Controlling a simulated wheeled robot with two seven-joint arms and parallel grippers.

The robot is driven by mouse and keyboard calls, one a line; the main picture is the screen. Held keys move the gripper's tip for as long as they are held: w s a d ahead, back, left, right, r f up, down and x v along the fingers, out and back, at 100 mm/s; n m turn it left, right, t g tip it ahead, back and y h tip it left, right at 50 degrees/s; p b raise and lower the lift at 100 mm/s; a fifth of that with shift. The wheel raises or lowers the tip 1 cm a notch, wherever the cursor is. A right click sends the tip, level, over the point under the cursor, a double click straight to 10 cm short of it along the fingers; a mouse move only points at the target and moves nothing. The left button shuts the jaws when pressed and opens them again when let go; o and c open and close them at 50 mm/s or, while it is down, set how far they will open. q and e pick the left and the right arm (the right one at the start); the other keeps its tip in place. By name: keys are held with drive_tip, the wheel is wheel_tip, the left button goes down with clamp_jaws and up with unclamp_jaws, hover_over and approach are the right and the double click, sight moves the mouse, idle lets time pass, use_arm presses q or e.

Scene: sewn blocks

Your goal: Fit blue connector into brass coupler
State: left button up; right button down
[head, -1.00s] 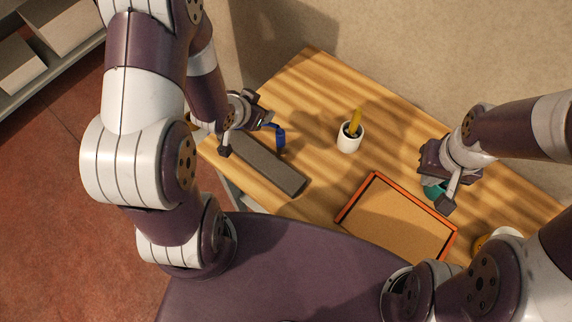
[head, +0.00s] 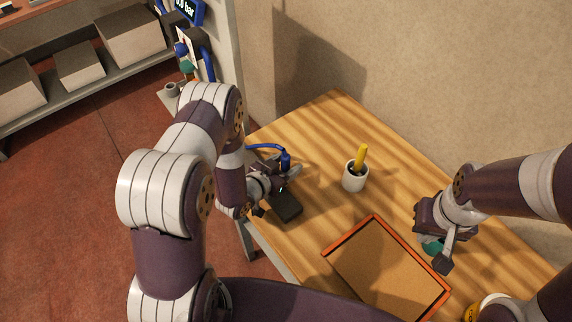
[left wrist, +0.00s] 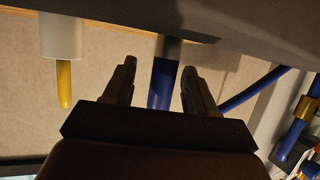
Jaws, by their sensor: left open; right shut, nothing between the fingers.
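The blue connector (head: 286,160) stands upright at the table's left part, with a blue hose running off to the left. My left gripper (head: 283,181) is open at the connector. In the left wrist view the connector (left wrist: 163,82) shows between the two spread fingers (left wrist: 158,85); I cannot tell whether either touches it. A brass-coloured collar on a blue pipe, seemingly the brass coupler (left wrist: 305,107), is at the right edge of the left wrist view. I cannot make it out clearly in the head view. My right gripper (head: 441,256) is shut and empty over the table's right side.
A white cup (head: 354,179) holds a yellow item. An orange-rimmed tray (head: 345,240) lies at the front. A teal object (head: 432,247) is by my right gripper. A gauge panel (head: 187,12) stands beyond the table's left end.

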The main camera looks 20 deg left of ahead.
use_arm(q)
drive_tip(key=x, duration=0.2)
drive_tip(key=shift+w+a+f, duration=0.1)
drive_tip(key=shift+w+f, duration=0.1)
drive_tip(key=shift+w, duration=0.2)
drive_tip(key=shift+r, duration=0.1)
clamp_jaws()
